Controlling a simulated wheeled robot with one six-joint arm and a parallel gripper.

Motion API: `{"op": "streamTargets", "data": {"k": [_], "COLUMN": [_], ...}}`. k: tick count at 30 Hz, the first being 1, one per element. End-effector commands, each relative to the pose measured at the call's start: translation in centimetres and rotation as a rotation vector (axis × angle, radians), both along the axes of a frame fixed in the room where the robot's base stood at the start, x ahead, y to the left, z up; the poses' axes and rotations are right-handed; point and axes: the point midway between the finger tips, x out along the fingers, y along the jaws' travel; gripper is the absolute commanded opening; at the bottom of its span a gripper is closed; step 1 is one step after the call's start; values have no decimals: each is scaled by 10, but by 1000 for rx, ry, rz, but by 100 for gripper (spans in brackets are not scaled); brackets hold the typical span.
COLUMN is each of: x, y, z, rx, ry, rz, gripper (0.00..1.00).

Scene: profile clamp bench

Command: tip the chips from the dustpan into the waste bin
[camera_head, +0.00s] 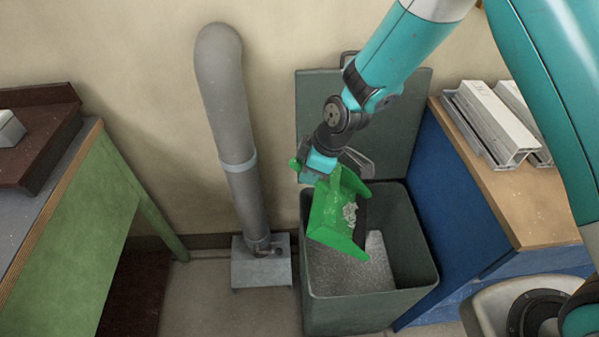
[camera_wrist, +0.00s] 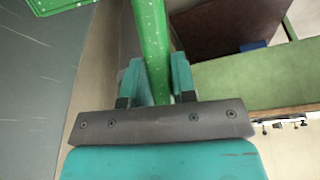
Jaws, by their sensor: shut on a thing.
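The green dustpan (camera_head: 329,215) is tilted above the open waste bin (camera_head: 417,244) in the head view. Pale chips (camera_head: 350,212) lie in the pan near its dark lip. My gripper (camera_head: 318,166) is shut on the dustpan's handle, which shows between the two fingers (camera_wrist: 158,82) in the wrist view. The handle is a green bar (camera_wrist: 152,35); part of the pan shows at the upper left there. The bin is dark green-grey, with its lid (camera_head: 316,112) raised against the wall. Grey granular material (camera_head: 345,272) lies inside the bin.
A grey duct (camera_head: 232,120) on a metal base stands left of the bin. A blue cabinet (camera_head: 452,215) with a wooden top bearing pale profiles (camera_head: 492,118) stands close on the right. A green bench (camera_head: 80,235) is at the left, with floor between it and the duct.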

Motion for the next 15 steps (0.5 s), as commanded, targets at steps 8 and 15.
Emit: {"op": "streamTargets", "data": {"k": [8, 15], "x": [-6, -11], "y": [-25, -45], "z": [13, 24], "rx": [116, 216], "ry": [-32, -56], "rz": [-6, -6], "gripper": [0, 0]}}
